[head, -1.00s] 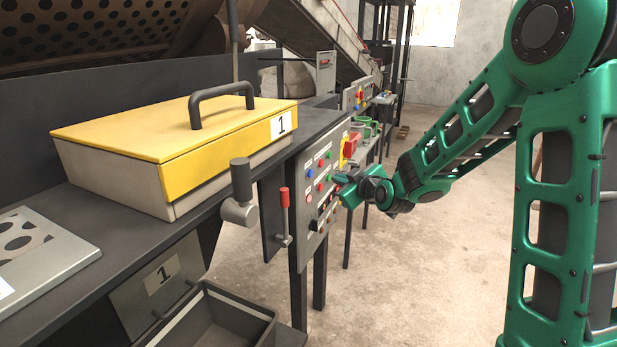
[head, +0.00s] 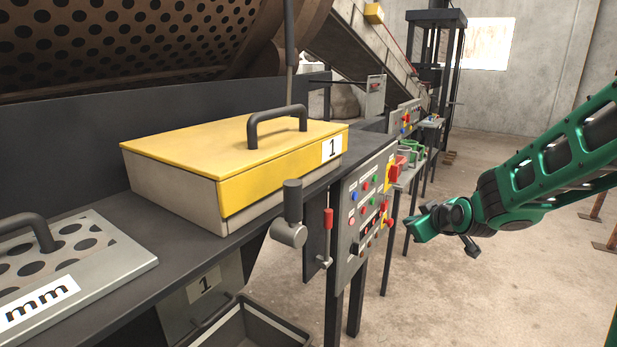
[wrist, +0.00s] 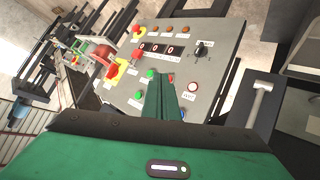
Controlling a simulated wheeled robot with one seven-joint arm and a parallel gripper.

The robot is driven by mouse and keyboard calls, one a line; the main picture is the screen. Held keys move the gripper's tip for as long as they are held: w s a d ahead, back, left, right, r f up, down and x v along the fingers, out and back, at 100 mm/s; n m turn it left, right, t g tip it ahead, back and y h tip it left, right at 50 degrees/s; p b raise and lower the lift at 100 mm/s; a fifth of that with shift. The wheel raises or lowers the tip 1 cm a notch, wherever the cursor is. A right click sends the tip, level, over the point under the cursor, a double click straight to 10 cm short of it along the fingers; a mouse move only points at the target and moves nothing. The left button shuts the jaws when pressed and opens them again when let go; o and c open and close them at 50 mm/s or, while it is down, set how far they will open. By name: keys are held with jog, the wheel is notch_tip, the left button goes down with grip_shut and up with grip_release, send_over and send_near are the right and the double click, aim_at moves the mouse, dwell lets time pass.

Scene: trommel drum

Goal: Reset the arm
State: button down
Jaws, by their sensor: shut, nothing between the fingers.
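My green arm reaches in from the right in the head view, and my gripper (head: 413,229) is just right of the grey control panel (head: 353,256), apart from it. In the wrist view my gripper (wrist: 158,82) shows as green fingers close together, with nothing between them. They point toward the control panel (wrist: 215,62), which carries green, red and orange buttons, a dark display reading zeros (wrist: 161,49) and a black knob (wrist: 200,48). The fingers hide part of the panel's lower middle.
A yellow-lidded box (head: 235,160) marked 1 sits on the dark bench left of the panel. A red-handled lever (head: 328,219) and a grey-black lever (head: 291,215) stick out at the bench edge. A dark bin (head: 250,325) is below. The floor right of the panel is open.

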jog(key=s+d+f+m+g+h, duration=0.1)
jog(key=s+d+m+g, duration=0.3)
jog(key=s, duration=0.7)
jog(key=s+d+f+m+g+h, duration=0.1)
jog(key=s+d+m+g, duration=0.2)
jog(key=s+d, duration=0.65)
jog(key=s+a+m+g, duration=0.1)
jog(key=s+m+g, duration=0.1)
jog(key=s, duration=0.8)
jog(key=s+a+m+g+y, duration=0.1)
jog(key=s+a+m+g, duration=0.1)
jog(key=s, duration=0.9)
jog(key=shift+a+r+m+g, duration=0.15)
jog(key=shift+a+m+g, duration=0.15)
jog(key=shift+m, duration=0.3)
jog(key=shift+w+f, duration=0.25)
jog(key=shift+w, duration=0.4)
